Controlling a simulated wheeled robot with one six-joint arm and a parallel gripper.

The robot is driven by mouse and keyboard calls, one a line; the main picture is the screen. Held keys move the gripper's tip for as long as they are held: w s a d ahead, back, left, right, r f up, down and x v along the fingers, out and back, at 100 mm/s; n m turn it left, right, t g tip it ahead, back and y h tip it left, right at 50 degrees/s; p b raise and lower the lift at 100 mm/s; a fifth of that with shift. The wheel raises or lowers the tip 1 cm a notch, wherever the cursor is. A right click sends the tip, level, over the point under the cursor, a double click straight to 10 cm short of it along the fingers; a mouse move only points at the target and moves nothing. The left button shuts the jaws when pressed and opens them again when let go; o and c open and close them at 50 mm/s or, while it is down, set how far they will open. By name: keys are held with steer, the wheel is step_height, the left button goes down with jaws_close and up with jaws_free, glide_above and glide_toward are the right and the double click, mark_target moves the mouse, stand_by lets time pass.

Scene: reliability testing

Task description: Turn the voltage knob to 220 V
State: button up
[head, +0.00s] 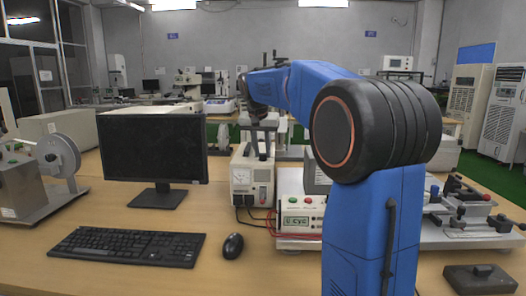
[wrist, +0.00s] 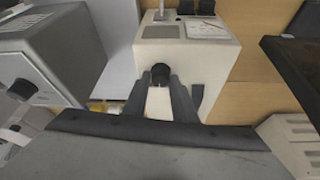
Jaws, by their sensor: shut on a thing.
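The voltage unit, a cream box with a meter on its front (head: 243,185), stands on the bench right of the monitor. It also shows in the wrist view (wrist: 205,62). Its round black knob (wrist: 160,71) is on the top face. My gripper (wrist: 160,80) comes down from above, with its two dark fingers on either side of the knob and shut on it. I cannot read any voltage marks or the knob's setting.
A monitor (head: 152,148) with a keyboard (head: 130,246) and mouse (head: 232,245) is left of the box. A cream tester with coloured buttons (head: 300,212) is close on the right, with red and black cables between them. A metal fixture (head: 470,212) is further right.

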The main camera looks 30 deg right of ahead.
steer(key=m+g, duration=0.1)
steer(key=m, duration=0.2)
steer(key=m+g+h, duration=0.1)
steer(key=m, duration=0.3)
steer(key=shift+w+a+g, duration=0.1)
steer(key=shift+w+g, duration=0.1)
steer(key=shift+g, duration=0.1)
stand_by(0.4)
steer(key=o, duration=1)
steer(key=v, duration=1.7)
steer(key=shift+a+r, duration=0.1)
steer(key=shift+a, duration=0.15)
